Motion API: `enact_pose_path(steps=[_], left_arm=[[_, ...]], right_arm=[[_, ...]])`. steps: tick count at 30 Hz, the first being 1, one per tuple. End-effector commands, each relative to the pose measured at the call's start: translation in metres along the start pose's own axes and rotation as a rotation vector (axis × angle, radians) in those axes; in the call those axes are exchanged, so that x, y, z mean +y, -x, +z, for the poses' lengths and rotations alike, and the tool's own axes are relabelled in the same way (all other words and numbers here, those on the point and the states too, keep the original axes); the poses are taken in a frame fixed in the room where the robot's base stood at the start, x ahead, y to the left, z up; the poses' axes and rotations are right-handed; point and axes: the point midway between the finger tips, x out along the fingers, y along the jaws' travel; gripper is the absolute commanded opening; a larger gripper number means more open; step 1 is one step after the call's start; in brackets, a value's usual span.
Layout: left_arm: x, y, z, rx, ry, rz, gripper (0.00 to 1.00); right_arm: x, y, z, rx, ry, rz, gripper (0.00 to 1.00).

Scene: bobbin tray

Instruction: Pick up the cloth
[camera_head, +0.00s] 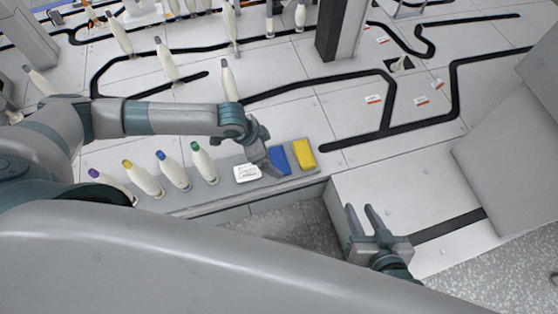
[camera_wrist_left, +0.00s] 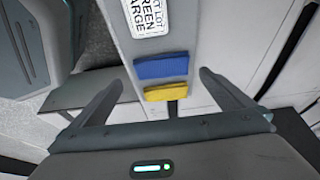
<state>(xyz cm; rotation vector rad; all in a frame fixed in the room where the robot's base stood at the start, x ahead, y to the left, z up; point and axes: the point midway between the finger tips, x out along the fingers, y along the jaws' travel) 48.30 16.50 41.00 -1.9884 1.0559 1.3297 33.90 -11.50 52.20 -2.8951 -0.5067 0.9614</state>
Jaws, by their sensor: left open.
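A blue folded piece (camera_head: 279,161) and a yellow piece (camera_head: 303,153) lie side by side at the right end of a grey tray (camera_head: 225,191). I cannot tell for sure which is the cloth. My left gripper (camera_head: 268,150) is open above the tray, beside the blue piece and close to a white label card (camera_head: 246,173). In the left wrist view the blue piece (camera_wrist_left: 161,67) and the yellow piece (camera_wrist_left: 166,92) show between the spread fingers, with nothing held. My right gripper (camera_head: 360,208) is open and empty, low at the right.
Several bobbins with coloured tops (camera_head: 204,163) lie on the tray to the left. More bobbins (camera_head: 166,60) stand farther back. A grey post (camera_head: 341,30) rises behind. The white floor panels with black lines (camera_head: 420,200) to the right are mostly clear.

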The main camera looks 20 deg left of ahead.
Motion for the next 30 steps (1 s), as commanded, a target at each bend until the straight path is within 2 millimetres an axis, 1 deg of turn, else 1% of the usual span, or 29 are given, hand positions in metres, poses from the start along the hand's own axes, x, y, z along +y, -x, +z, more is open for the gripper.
enact_pose_path(steps=[3,13,17,20,30], left_arm=[[0.000,-0.004,0.000,0.000,-0.001,0.000,1.00],[0.000,-0.005,0.000,0.000,-0.001,0.000,1.00],[-0.001,-0.009,0.000,0.000,-0.001,0.000,1.00],[-0.002,-0.016,0.001,0.000,0.000,0.000,1.00],[-0.004,-0.049,0.002,0.000,0.000,0.000,1.00]], right_arm=[[-0.001,-0.001,-0.004,0.021,0.003,-0.002,0.31],[-0.001,-0.001,-0.004,0.023,0.003,-0.001,0.31],[-0.001,-0.002,-0.007,0.043,0.005,-0.002,0.31],[-0.004,-0.003,-0.015,0.087,0.010,-0.007,0.31],[-0.016,-0.001,-0.051,0.287,0.032,-0.025,0.31]])
